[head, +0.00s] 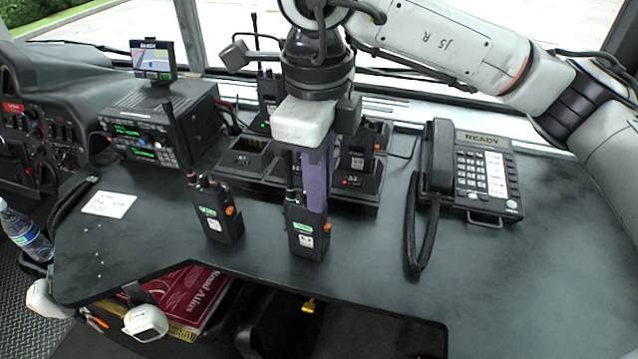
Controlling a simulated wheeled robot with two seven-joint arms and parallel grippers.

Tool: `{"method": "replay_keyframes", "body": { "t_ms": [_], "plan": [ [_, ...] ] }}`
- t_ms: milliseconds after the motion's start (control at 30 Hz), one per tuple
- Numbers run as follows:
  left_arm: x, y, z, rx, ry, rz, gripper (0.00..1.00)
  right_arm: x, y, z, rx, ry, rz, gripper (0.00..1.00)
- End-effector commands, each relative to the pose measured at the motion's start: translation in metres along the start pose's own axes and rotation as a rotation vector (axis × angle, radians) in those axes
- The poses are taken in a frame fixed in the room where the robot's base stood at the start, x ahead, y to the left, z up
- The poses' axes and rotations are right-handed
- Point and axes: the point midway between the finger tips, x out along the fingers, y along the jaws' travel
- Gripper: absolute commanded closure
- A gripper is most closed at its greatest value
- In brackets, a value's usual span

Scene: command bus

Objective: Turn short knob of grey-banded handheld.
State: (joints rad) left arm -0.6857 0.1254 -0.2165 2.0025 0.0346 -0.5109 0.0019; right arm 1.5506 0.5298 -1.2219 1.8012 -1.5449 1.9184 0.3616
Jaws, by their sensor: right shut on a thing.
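A black handheld radio (304,240) with a green display, a white label and an orange side button stands upright at the front middle of the desk. My right gripper (308,203) comes down on it from above, with its fingers shut at its top; they hide the knobs. A second, similar handheld (217,222) with a tall black antenna stands apart to its left. I cannot make out a grey band on either one. My left gripper is not in view.
Behind stand a charger rack (245,158) with another handheld (357,160), and a radio set (150,125) with a navigation screen (152,57). A desk phone (480,175) and its cord are at right. Paper (109,204) lies at left. The front right desk is clear.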

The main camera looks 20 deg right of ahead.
Motion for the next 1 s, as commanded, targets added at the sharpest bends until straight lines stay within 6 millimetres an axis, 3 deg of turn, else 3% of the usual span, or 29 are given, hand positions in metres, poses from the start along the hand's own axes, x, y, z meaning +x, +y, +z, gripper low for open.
{"method": "replay_keyframes", "body": {
  "t_ms": [400,433,533,833,1000],
  "plan": [
    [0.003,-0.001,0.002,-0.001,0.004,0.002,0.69,0.0,0.0,0.0,-0.087,-0.004,0.0,1.0],
    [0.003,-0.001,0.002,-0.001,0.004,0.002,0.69,0.0,0.0,0.0,-0.087,-0.004,0.0,0.86],
    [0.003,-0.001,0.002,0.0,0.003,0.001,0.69,0.0,0.0,0.0,-0.087,-0.004,0.0,0.7],
    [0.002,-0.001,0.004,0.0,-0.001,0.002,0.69,-0.002,0.0,0.0,-0.086,-0.004,-0.001,0.7],
    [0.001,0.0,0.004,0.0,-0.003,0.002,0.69,-0.02,0.0,0.001,-0.087,-0.008,-0.003,0.7]
  ]
}}
